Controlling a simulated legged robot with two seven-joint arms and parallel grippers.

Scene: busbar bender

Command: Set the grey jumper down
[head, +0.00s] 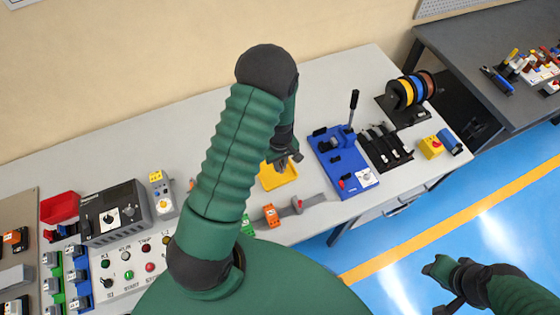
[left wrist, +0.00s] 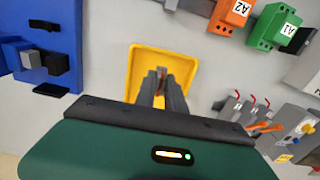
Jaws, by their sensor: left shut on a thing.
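My left gripper (head: 289,157) reaches down over the yellow tray (head: 279,180) on the grey bench. In the left wrist view the fingers of my left gripper (left wrist: 162,78) are close together, pointing into the yellow tray (left wrist: 186,54). They are shut on a small piece, taken as the grey jumper (left wrist: 161,72); only a bit shows between the tips, brownish here, and the fingers hide the rest. I cannot tell whether it touches the tray floor. My right gripper (head: 453,300) hangs low at the right, away from the bench; its opening is unclear.
The blue bending fixture (head: 330,160) with an upright lever stands right of the tray. An orange A2 block (head: 271,214) and a green A1 block (left wrist: 273,25) are nearby. Wire spools (head: 410,90) stand at the far right. A control panel (head: 130,265) is at the left.

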